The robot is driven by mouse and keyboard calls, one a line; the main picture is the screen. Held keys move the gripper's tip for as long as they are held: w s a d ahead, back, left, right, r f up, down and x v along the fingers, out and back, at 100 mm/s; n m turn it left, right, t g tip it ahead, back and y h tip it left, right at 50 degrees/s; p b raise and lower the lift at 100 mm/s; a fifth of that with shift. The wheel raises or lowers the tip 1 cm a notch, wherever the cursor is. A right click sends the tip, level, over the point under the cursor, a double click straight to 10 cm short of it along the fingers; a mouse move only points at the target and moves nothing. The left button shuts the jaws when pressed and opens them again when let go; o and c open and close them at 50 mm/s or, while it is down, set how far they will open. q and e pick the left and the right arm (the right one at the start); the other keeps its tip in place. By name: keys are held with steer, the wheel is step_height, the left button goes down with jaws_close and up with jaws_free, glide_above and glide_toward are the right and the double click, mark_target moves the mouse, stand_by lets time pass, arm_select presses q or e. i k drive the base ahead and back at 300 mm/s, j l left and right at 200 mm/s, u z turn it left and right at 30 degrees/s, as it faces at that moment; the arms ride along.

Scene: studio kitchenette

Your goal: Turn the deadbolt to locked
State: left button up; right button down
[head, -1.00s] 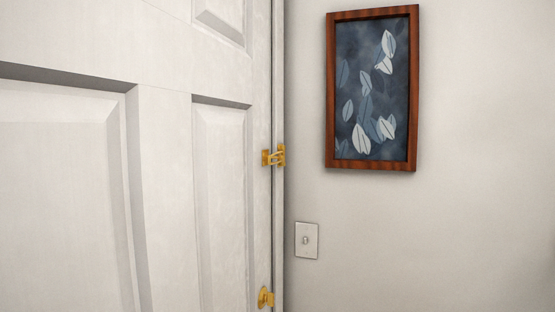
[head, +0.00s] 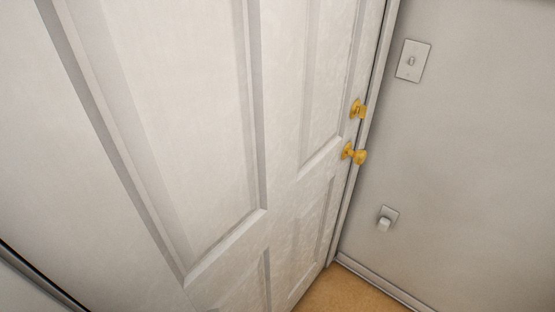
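A white panelled door (head: 180,120) fills the left and middle of the head view and looks shut against its frame. A small gold deadbolt (head: 357,109) sits near the door's right edge. A gold door knob (head: 353,154) sits just below it. The deadbolt's turn piece is too small to tell which way it points. Neither of my grippers is in view.
A light switch plate (head: 412,61) is on the grey wall (head: 480,150) right of the door. A white plug-in item (head: 386,218) sits low on that wall. A patch of tan floor (head: 345,292) shows at the bottom, clear of objects.

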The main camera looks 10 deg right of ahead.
mark_target(362, 110)
steer(key=i+l+z, duration=0.1)
steer(key=l+z, duration=0.35)
steer(key=i+l+z, duration=0.1)
steer(key=l+z, duration=0.15)
steer(key=z, duration=0.2)
steer(key=i+l+z, duration=0.2)
steer(key=z, duration=0.25)
steer(key=l, duration=0.1)
